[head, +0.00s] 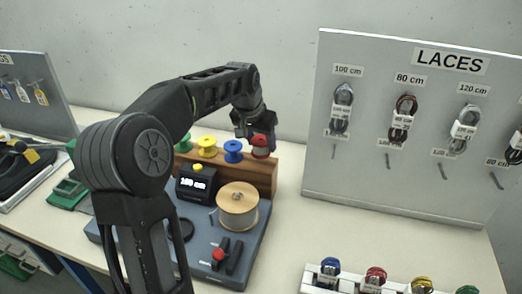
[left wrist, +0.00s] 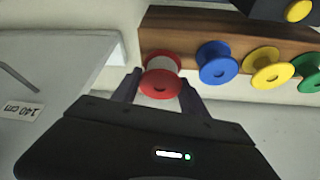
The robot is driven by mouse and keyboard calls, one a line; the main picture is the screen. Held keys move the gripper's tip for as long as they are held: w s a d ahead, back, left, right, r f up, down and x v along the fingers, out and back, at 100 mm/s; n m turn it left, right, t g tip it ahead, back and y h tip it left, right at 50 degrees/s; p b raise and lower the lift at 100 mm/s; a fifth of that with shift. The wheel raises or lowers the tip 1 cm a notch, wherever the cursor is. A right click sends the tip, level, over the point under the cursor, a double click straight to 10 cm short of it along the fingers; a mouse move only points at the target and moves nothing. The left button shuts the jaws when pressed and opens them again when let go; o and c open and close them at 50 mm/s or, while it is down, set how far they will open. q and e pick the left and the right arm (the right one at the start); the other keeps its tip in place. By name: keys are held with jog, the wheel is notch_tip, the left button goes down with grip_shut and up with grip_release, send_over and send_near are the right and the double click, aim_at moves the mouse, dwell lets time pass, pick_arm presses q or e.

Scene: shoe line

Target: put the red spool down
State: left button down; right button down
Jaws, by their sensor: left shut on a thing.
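My left gripper (head: 258,134) is at the right end of the wooden spool rack (head: 266,172) in the head view. It is shut on the red spool (head: 260,150), which is upright below the fingers. In the left wrist view the red spool (left wrist: 161,80) sits between the two fingertips, at the end of the rack's row. I cannot tell whether it touches the rack. The blue spool (left wrist: 217,63) stands beside it on the rack, apart from it. My right gripper is not in view.
Yellow (head: 206,147) and green (head: 183,143) spools stand farther along the rack. A black display box (head: 197,184) reading 160 cm and a large wooden reel (head: 237,206) are in front. The LACES board (head: 400,170) stands to the right. Clear table lies between.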

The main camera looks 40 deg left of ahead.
aim_at(261, 151)
pick_arm(q)
jog(key=shift+f, duration=1.65)
jog(key=shift+f, duration=0.1)
jog(key=c, duration=0.9)
grip_release()
jog(key=v, duration=1.2)
jog(key=shift+b, duration=0.4)
